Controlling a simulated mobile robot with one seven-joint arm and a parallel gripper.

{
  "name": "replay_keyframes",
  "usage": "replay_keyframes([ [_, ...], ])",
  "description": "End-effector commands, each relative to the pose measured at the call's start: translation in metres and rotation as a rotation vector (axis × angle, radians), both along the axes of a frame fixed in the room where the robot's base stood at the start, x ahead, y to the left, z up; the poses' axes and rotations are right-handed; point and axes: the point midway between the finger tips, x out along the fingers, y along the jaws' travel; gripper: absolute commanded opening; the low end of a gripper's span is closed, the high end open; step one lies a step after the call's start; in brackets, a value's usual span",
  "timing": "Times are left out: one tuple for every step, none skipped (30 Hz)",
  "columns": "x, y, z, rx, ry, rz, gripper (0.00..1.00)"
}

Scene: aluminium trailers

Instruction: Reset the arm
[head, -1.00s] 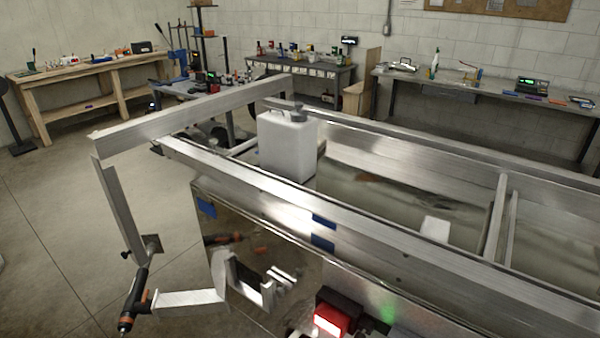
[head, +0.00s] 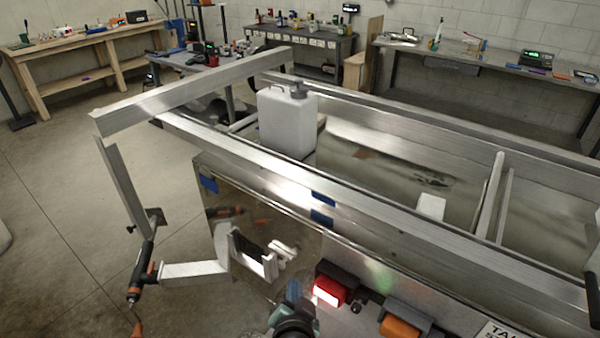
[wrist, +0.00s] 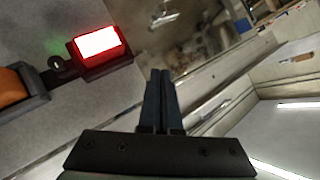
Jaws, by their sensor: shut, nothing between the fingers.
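My gripper (wrist: 160,73) shows in the wrist view with its two dark fingers pressed together and nothing between them. It points past the trailer's silver side, with the lit red lamp (wrist: 100,43) to the left of the fingers and apart from them. In the head view a dark teal part of my arm shows at the bottom edge, just left of the same red lamp (head: 329,290). The gripper's fingertips are hard to make out there.
The aluminium trailer (head: 430,235) fills the centre and right. A white canister (head: 287,125) stands in it. A drill (head: 139,275) is by the bracket at lower left. An orange lamp (head: 400,327) sits right of the red one. Open floor (head: 50,230) lies left; workbenches line the walls.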

Motion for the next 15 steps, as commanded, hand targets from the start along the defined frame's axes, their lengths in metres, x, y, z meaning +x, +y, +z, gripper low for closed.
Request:
replay_keyframes([
  [0.015,0.0,0.043,-0.025,-0.082,0.012,0.0],
  [0.021,0.0,0.065,-0.045,-0.122,0.02,0.0],
  [0.028,0.001,0.095,-0.069,-0.18,0.03,0.0],
  [0.032,0.001,0.118,-0.089,-0.221,0.035,0.0],
  [0.035,0.001,0.141,-0.108,-0.264,0.039,0.0],
  [0.038,0.0,0.172,-0.136,-0.322,0.044,0.0],
  [0.039,0.0,0.195,-0.156,-0.365,0.046,0.0],
  [0.039,-0.001,0.218,-0.18,-0.408,0.048,0.0],
  [0.037,-0.001,0.249,-0.209,-0.467,0.048,0.0],
  [0.034,-0.002,0.272,-0.232,-0.51,0.048,0.0],
  [0.031,-0.003,0.296,-0.256,-0.555,0.046,0.0],
  [0.025,-0.003,0.326,-0.289,-0.613,0.042,0.0],
  [0.019,-0.004,0.348,-0.313,-0.657,0.037,0.0],
  [0.012,-0.005,0.37,-0.34,-0.702,0.032,0.0],
  [0.001,-0.006,0.399,-0.374,-0.76,0.023,0.0],
])
